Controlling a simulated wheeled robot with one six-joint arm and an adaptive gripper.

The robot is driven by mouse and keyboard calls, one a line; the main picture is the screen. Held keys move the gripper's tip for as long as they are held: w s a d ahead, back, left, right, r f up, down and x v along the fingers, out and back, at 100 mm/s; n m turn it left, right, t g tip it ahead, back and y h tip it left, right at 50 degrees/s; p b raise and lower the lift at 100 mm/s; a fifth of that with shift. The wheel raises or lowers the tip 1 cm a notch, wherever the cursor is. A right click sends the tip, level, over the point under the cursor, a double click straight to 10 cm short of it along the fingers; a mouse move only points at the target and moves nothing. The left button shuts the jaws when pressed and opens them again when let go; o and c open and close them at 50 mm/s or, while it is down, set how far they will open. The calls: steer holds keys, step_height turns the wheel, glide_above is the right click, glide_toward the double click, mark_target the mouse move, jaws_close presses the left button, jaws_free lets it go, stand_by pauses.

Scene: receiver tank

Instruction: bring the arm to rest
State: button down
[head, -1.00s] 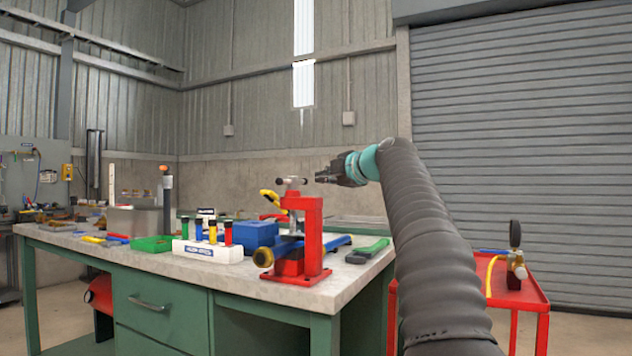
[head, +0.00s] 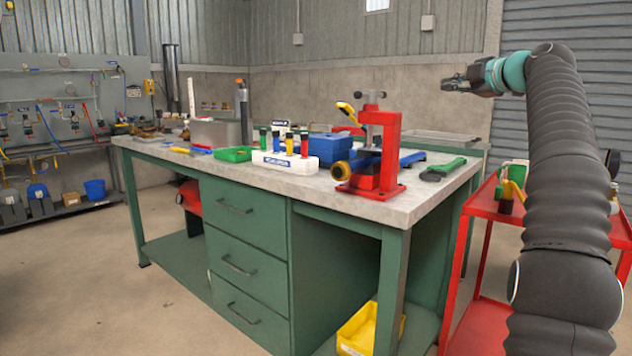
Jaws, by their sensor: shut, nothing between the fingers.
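My gripper (head: 456,84) is at the upper right of the head view, at the end of my dark, sleeved arm. Its fingers point left and look shut, with nothing held. It is in the air above and to the right of the red vise-like press on the workbench, apart from everything. My arm rises along the right edge and bends left at the top, hiding part of the red cart and the roller door.
A green workbench (head: 330,185) carries a red press (head: 374,160), a blue box (head: 330,147), a green tray (head: 233,154) and a white rack (head: 283,162). A red cart (head: 490,204) stands at right. A yellow bin (head: 358,328) sits below. Floor at left is clear.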

steer(key=w+d+f+m+g+h, duration=0.1)
steer(key=d+f+m+g, duration=0.15)
steer(key=f+m, duration=0.4)
steer(key=w+d+f+m+g+h, duration=0.1)
steer(key=d+f+m+h, duration=0.15)
steer(key=f+m, duration=0.45)
steer(key=s+a+f+m+g, duration=0.35)
steer(key=s+f+m, duration=0.2)
steer(key=f, duration=0.55)
steer(key=s+a+f+g, duration=0.1)
steer(key=s+a+f, duration=0.5)
steer(key=s, duration=0.7)
steer(key=s+a+f+g+h+p, duration=0.1)
steer(key=s+a+f, duration=0.5)
steer(key=s+a, duration=0.4)
steer(key=s+a+f+g+p, duration=0.1)
steer(key=s+a+f, duration=0.5)
steer(key=s, duration=1)
steer(key=shift+s+a, duration=0.15)
steer(key=shift+a, duration=1)
